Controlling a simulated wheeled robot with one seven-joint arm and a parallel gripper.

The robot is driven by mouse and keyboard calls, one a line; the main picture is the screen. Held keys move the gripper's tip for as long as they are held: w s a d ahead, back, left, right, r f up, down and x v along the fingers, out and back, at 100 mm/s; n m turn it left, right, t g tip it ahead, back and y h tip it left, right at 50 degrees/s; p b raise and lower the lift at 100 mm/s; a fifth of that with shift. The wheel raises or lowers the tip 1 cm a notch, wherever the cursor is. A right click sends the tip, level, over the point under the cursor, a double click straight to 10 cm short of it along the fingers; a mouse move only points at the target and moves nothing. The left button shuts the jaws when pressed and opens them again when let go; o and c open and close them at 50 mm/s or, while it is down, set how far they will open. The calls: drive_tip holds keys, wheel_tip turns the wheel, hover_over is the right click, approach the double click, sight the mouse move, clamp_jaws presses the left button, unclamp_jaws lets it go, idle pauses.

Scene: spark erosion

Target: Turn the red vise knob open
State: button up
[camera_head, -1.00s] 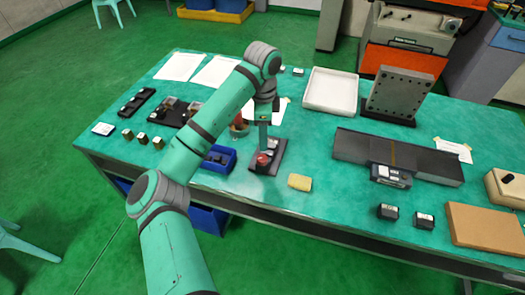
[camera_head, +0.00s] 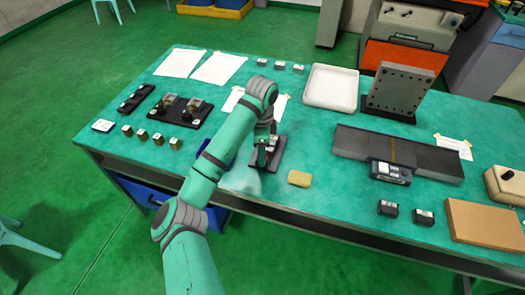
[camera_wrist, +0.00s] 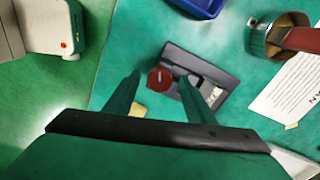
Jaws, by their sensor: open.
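I cannot tell whether the fingers touch the knob. In the head view my gripper (camera_head: 263,158) is over the vise plate (camera_head: 280,158), and the knob is hidden behind it.
A yellow block (camera_head: 299,178) lies just right of the vise. A blue bin (camera_wrist: 198,6) and a round metal cup (camera_wrist: 277,36) with a brown handle-like piece are nearby. A long dark slide (camera_head: 350,142) lies farther right.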

drive_tip(key=shift+c, duration=0.6)
drive_tip(key=c, duration=1)
drive_tip(key=shift+o, duration=0.2)
drive_tip(key=shift+n, duration=0.4)
drive_tip(key=shift+o, duration=0.2)
drive_tip(key=n, duration=0.5)
drive_tip(key=shift+n, duration=0.3)
drive_tip(key=n, duration=0.6)
drive_tip(key=shift+c, duration=0.2)
drive_tip(key=shift+o, duration=0.2)
drive_tip(key=shift+n, duration=0.3)
drive_tip(key=shift+c, duration=0.2)
drive_tip(key=o, duration=1.1)
